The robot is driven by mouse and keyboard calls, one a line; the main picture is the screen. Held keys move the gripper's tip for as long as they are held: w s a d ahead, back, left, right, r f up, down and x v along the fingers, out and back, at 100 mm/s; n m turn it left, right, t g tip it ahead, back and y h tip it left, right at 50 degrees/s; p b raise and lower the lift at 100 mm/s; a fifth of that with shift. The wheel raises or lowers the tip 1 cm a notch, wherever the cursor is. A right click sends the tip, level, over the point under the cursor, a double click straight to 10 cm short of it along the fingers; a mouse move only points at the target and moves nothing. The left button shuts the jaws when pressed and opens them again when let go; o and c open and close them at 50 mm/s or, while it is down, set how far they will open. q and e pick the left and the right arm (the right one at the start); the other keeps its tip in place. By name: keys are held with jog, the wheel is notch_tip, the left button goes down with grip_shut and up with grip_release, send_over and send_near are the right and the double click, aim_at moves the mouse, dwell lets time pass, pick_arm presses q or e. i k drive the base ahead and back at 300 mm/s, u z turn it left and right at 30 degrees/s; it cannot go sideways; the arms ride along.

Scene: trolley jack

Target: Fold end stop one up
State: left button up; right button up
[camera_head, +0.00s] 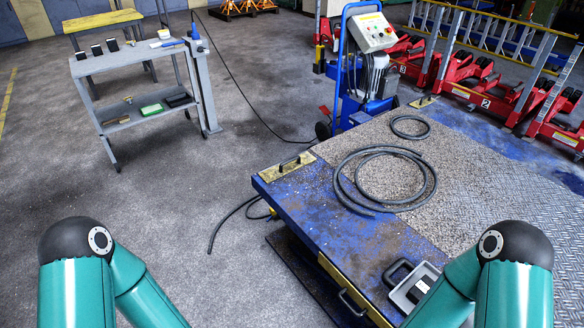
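A blue lift platform (330,213) with a worn, gritty top fills the right half of the view. A brass-coloured flap with a small dark handle (285,167) lies flat at its left corner and looks like an end stop folded down. A similar small brass-coloured piece (423,102) lies at the far edge. I cannot read which is number one. My two teal arms rise from the bottom edge, left and right. Both grippers are outside the view.
Black hoses (385,180) lie coiled on the platform. A grey box with a black handle (411,283) sits near its front edge. A blue pump unit (374,70) and red numbered jacks (490,90) stand behind. A grey trolley (135,60) stands back left; floor between is mostly clear.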

aim_at(275, 173)
jog(key=z, duration=0.1)
jog(key=k, duration=0.9)
jog(key=u, duration=0.2)
jog(key=i, duration=0.9)
jog(key=z, duration=0.1)
jog(key=k, duration=1.3)
jog(key=u, duration=0.5)
jog(key=i, duration=0.9)
jog(key=u, duration=0.95)
jog(key=i, duration=1.35)
jog(key=z, duration=0.3)
